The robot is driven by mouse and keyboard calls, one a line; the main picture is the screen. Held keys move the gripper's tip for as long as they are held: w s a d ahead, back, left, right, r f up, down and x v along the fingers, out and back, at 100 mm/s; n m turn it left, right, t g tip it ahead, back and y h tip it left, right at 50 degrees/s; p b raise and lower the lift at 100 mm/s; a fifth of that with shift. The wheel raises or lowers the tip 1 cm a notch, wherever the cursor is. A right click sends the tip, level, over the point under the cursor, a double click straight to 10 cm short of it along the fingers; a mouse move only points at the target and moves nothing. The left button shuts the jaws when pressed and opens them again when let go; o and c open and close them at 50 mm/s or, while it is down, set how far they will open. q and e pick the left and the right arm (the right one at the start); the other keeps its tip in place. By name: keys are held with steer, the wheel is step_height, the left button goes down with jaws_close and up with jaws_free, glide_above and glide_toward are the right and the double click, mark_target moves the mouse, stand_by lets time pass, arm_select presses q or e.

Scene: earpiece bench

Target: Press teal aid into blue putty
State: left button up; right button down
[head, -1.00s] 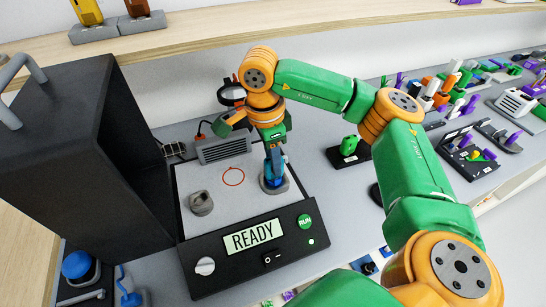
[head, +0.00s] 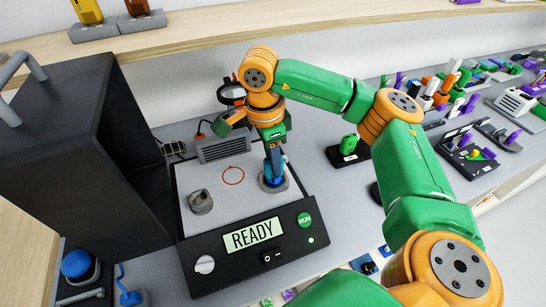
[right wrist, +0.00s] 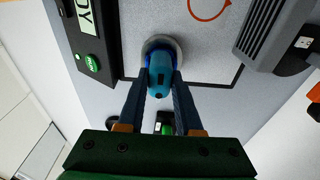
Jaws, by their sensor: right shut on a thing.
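My right gripper (head: 273,163) points down over the right side of the grey plate of a machine reading READY. In the right wrist view, its fingers (right wrist: 160,80) are shut on the small teal aid (right wrist: 158,70). The blue putty (head: 271,181) sits in a round grey dish (head: 265,189) right below the fingers. In the right wrist view, the darker blue putty (right wrist: 181,52) shows around the aid's far end. The aid appears to meet the putty, but how deep it sits is hidden. My left gripper is not in view.
A small grey piece (head: 201,201) and a red circle (head: 233,176) are on the plate (head: 222,210). The green RUN button (head: 305,220) is close in front of the dish. A grey box (head: 223,148) stands behind, a large dark case (head: 70,150) at left, and a green item on a black stand (head: 349,150) at right.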

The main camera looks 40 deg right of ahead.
steer(key=shift+s+f, duration=0.1)
steer(key=shift+f, duration=0.05)
steer(key=c, duration=0.8)
jaws_free()
steer(key=o, duration=0.3)
steer(key=shift+w+d, duration=0.1)
steer(key=shift+w, duration=0.1)
steer(key=shift+r, duration=0.3)
steer(key=r, duration=0.6)
steer(key=shift+w+a+r, duration=0.1)
steer(key=shift+a+r, duration=0.1)
steer(key=shift+a, duration=0.2)
